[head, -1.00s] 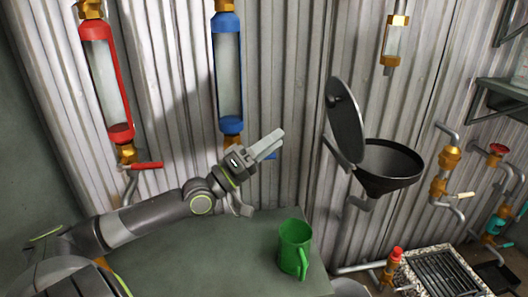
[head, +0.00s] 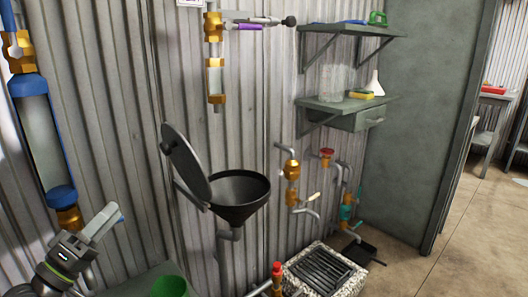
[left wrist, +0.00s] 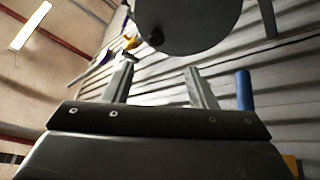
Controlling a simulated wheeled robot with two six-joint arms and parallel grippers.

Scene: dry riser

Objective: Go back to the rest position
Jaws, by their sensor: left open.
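My left gripper (head: 98,232) is at the lower left of the head view, in front of the corrugated wall and just right of the blue cylinder (head: 45,140). In the left wrist view its two fingers (left wrist: 160,85) stand apart with nothing between them. The green mug (head: 170,288) shows only partly at the bottom edge of the head view, below and right of the gripper and apart from it. My right gripper is in neither view.
A black funnel (head: 238,195) with its round lid (head: 187,163) raised sticks out from the wall. Shelves (head: 350,103) hang further right. A floor grate (head: 322,268) and brass-valve pipes (head: 291,170) stand below them. Open floor (head: 470,240) lies at the right, by a doorway.

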